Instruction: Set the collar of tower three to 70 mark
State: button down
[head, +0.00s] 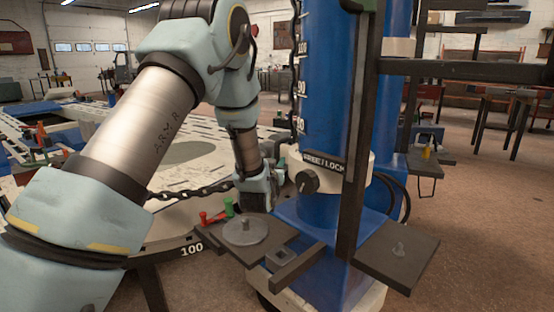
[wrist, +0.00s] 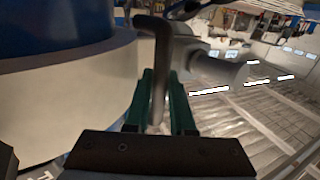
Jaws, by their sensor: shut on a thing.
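A blue tower (head: 335,85) stands right of centre in the head view, with a white number scale on its left side. A pale collar (head: 355,165) rings it below the lowest number showing, which looks like 80. The collar carries a dark label, partly readable as "LOCK", and a black knob (head: 307,182). The collar also fills the left of the wrist view (wrist: 70,95). My gripper (wrist: 160,100) is beside it, its green fingers shut on a bent grey handle (wrist: 155,65). In the head view, my gripper (head: 272,185) is at the collar's left, its fingertips hard to see.
A dark upright post (head: 362,130) stands before the tower. A black chain (head: 190,191) hangs behind my arm. Open floor (head: 480,240) lies to the right.

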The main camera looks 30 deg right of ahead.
notch_tip(320, 180, down, 3)
jog(key=shift+f+b, duration=0.15)
jog(key=shift+b, duration=0.65)
jog(key=c, duration=1.1)
grip_release()
jog(key=shift+o, duration=0.2)
jog(key=v, duration=1)
jog(key=shift+s+a, duration=0.25)
